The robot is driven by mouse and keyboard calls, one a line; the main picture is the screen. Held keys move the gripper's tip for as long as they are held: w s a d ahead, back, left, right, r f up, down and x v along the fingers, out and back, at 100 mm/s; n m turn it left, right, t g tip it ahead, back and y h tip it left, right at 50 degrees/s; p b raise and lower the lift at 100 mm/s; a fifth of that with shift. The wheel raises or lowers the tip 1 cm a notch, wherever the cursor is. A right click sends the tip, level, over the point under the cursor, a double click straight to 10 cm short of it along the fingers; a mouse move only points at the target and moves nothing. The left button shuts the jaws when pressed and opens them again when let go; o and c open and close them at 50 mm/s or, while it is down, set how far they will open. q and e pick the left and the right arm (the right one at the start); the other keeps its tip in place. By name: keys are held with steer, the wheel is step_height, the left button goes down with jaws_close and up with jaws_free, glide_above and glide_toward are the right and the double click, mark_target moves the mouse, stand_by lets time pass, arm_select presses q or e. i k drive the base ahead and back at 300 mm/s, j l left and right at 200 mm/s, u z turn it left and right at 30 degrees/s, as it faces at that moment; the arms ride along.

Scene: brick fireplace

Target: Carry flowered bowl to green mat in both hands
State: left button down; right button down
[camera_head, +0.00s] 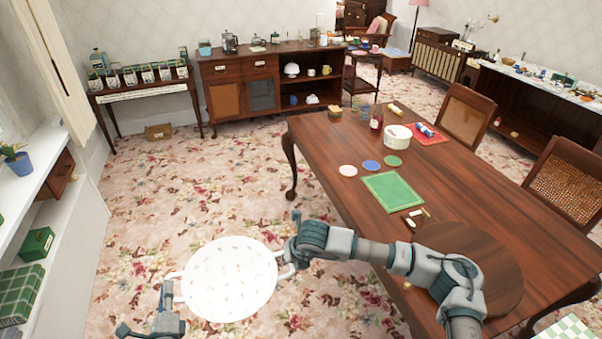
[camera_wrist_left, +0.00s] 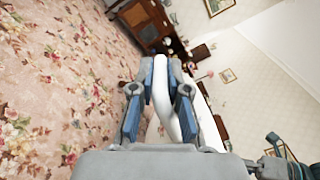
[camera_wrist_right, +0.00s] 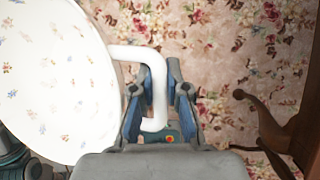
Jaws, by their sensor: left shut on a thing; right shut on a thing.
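The white flowered bowl (camera_head: 230,280) hangs in the air above the carpet, left of the table, its inside facing up in the head view. It has a handle on each side. My left gripper (camera_head: 168,288) is shut on its left handle, a white loop between the fingers in the left wrist view (camera_wrist_left: 160,95). My right gripper (camera_head: 287,262) is shut on its right handle; in the right wrist view the bowl (camera_wrist_right: 50,85) lies left of the fingers. The green mat (camera_head: 394,191) lies flat on the table, and its top is bare.
The wooden table (camera_head: 350,150) stands to the right. Near the mat lie white, blue and green discs (camera_head: 371,165), small items (camera_head: 416,217) and a white pot (camera_head: 397,137). A round brown board (camera_head: 490,265) is partly behind my right arm. Shelves (camera_head: 60,240) stand at left.

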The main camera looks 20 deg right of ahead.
mark_target(393, 189)
steer(key=i+z, duration=0.1)
steer(key=i, duration=0.9)
steer(key=i+z, duration=0.25)
steer(key=i, duration=0.25)
steer(key=i+j+z, duration=0.25)
steer(key=i, duration=0.25)
steer(key=i+z, duration=0.25)
steer(key=i, duration=0.25)
steer(key=i+z, duration=0.25)
steer(key=i, duration=0.25)
steer(key=i+z, duration=0.1)
steer(key=z, duration=1.7)
